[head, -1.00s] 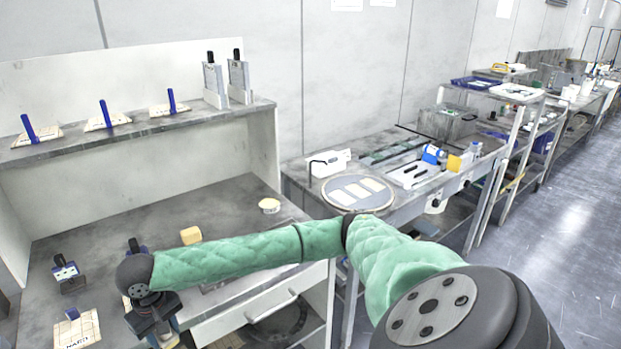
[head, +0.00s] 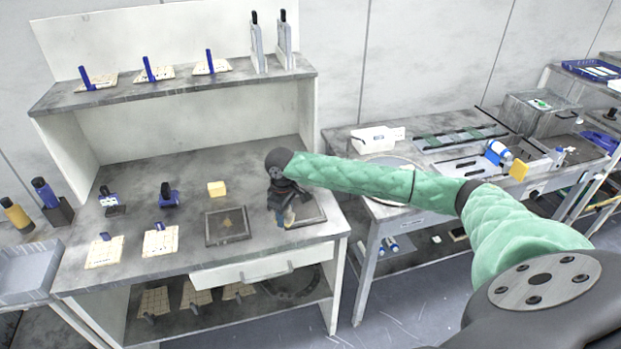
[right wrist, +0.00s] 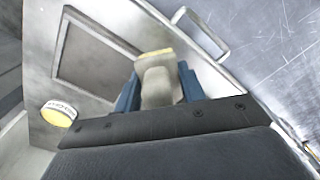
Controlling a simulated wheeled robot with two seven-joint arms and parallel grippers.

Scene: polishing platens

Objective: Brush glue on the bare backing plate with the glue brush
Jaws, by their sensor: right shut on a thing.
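My right gripper (head: 287,216) is shut on a short beige piece with a yellowish end, which looks like the glue brush (right wrist: 158,82). In the right wrist view it sits between the blue fingers. The gripper is above the right-hand dark-framed plate (head: 318,214), partly covering it. This plate also shows in the right wrist view (right wrist: 95,58), where its grey face looks bare. I cannot tell whether the brush touches it. A second dark-framed plate (head: 213,239), with a small brownish patch, lies to its left. My left gripper is not in view.
A round tin with yellowish contents (right wrist: 58,113) stands near the plate in the right wrist view. A yellow block (head: 216,188) and two blue-handled pads (head: 104,252) (head: 160,242) lie to the left. A drawer handle (head: 267,277) juts from the bench front.

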